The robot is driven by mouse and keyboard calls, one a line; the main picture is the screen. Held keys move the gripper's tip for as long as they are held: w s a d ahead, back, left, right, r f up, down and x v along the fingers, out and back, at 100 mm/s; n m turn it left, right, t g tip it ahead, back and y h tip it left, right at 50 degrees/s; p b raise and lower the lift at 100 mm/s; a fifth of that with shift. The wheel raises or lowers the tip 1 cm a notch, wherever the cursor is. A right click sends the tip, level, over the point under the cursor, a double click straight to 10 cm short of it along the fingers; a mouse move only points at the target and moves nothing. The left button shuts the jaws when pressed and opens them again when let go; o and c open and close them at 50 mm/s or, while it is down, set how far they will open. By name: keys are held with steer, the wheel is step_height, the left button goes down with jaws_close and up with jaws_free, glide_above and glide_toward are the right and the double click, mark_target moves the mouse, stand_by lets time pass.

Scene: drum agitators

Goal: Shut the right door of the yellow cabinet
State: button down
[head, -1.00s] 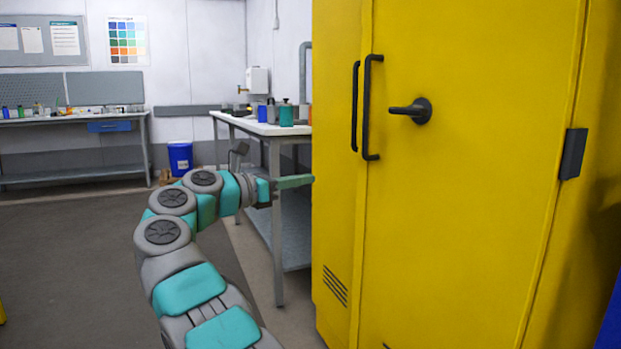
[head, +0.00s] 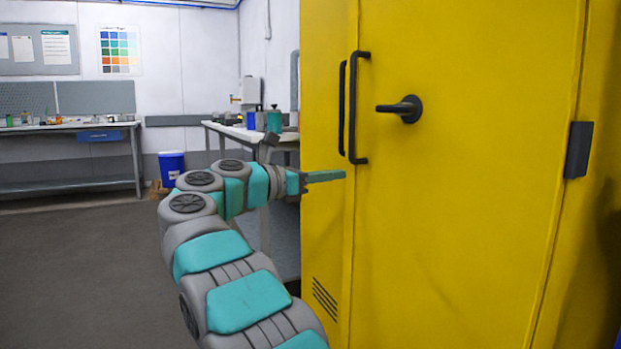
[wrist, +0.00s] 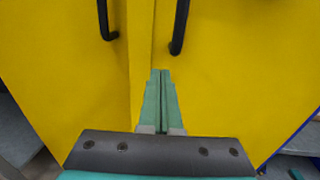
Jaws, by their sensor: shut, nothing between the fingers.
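The yellow cabinet has a left door (head: 322,215) and a right door (head: 455,215). The right door carries a long black bar handle (head: 362,108) and a black lever (head: 402,109). In the wrist view the right door (wrist: 225,85) shows a narrow edge strip beside the seam, so it seems to stand slightly proud of the left door (wrist: 65,75). My gripper (head: 342,175) is shut and empty, its tips just below the bar handles near the seam. In the wrist view the closed fingers (wrist: 160,74) point at the door edge; contact cannot be told.
A black hinge (head: 578,150) is on the right door's outer side. A white-topped workbench (head: 225,130) with bottles stands left of the cabinet, behind my arm. A blue bin (head: 171,166) and another bench are farther back. The grey floor at left is clear.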

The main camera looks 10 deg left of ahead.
mark_target(360, 172)
steer(key=x, duration=0.4)
steer(key=shift+w+d, duration=0.1)
steer(key=shift+w, duration=0.05)
